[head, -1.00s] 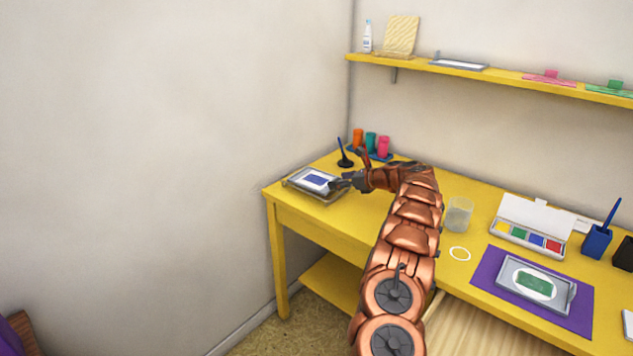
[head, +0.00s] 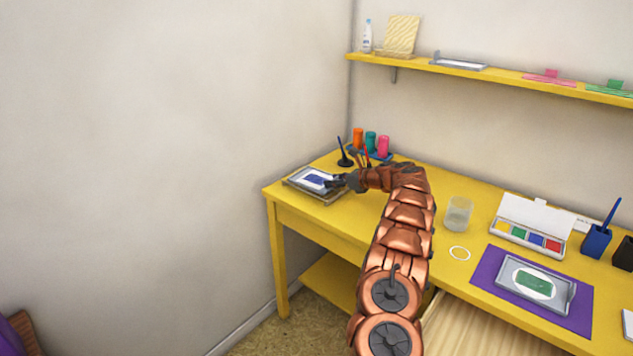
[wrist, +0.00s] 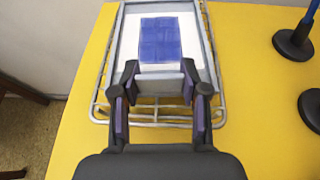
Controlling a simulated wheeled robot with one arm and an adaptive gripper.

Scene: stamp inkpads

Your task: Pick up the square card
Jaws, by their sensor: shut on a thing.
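The square card (wrist: 185,30) is white with a blue square in its middle. It lies in or just over a grey tray (wrist: 114,45) on a wire rack (wrist: 96,108) at the left end of the yellow desk. In the head view the card (head: 304,181) is partly covered by my gripper (head: 330,182).
Paint pots (head: 370,142) and a pen stand (head: 345,160) are behind the rack. A glass (head: 458,214), a white ring (head: 460,253), an ink palette (head: 530,228) and a purple mat (head: 488,290) with another tray are to the right. An open drawer is below.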

